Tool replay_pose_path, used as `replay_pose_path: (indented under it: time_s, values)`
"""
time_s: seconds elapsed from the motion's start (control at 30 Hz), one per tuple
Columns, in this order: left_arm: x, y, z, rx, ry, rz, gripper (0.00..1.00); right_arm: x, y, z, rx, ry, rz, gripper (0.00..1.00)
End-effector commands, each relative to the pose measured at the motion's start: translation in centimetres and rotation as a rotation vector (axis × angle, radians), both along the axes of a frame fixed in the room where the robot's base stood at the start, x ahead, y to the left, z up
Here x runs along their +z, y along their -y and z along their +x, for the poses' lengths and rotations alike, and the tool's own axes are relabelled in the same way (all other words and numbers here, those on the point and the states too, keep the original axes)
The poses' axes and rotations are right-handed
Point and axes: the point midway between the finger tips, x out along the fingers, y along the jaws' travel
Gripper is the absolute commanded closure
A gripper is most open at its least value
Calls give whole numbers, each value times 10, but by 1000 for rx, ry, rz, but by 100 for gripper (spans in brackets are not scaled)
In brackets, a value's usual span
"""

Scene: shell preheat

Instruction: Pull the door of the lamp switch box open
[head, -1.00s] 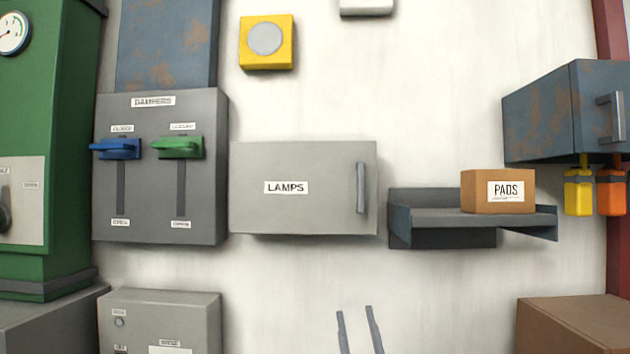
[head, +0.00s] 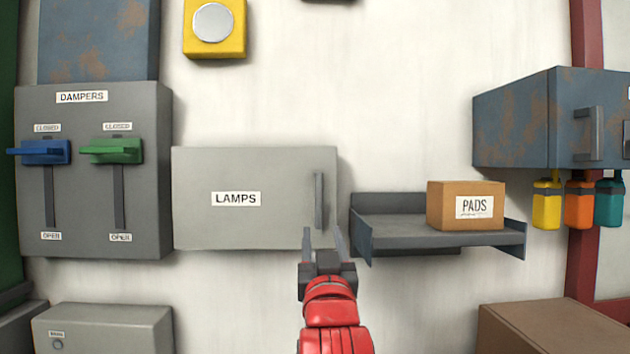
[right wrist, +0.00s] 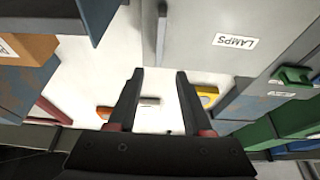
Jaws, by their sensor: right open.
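The grey lamp switch box (head: 255,225) is on the wall with its LAMPS door shut. Its vertical bar handle (head: 319,201) is near the door's right edge. My right gripper (head: 322,238) is open and empty, with its fingertips just below the handle's lower end in the head view; I cannot tell whether they touch anything. In the right wrist view the open fingers (right wrist: 158,75) have nothing between them, and the box door (right wrist: 205,65) with its handle (right wrist: 161,30) shows beyond them. My left gripper is not in view.
A wall shelf (head: 400,238) with a PADS carton (head: 466,206) is close to the right of the box. The dampers panel (head: 90,190) with blue and green levers is to the left. A rusty blue cabinet (head: 515,120) hangs at right. Bare wall lies above the box.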

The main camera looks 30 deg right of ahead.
Motion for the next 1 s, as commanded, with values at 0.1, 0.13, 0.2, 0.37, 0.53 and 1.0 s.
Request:
replay_pose_path:
  time_s: [0.1,0.13,0.2,0.37,0.53,1.0]
  values:
    - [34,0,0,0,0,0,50,13,6,8,-1,-6,2,50]
    - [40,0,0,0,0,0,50,14,8,12,-1,-8,2,50]
    - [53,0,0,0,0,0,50,19,13,20,-1,-6,2,50]
    - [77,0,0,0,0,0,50,26,26,41,0,-5,3,50]
    - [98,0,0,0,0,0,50,42,45,73,1,-4,2,50]
    - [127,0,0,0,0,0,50,60,74,120,2,2,-2,50]
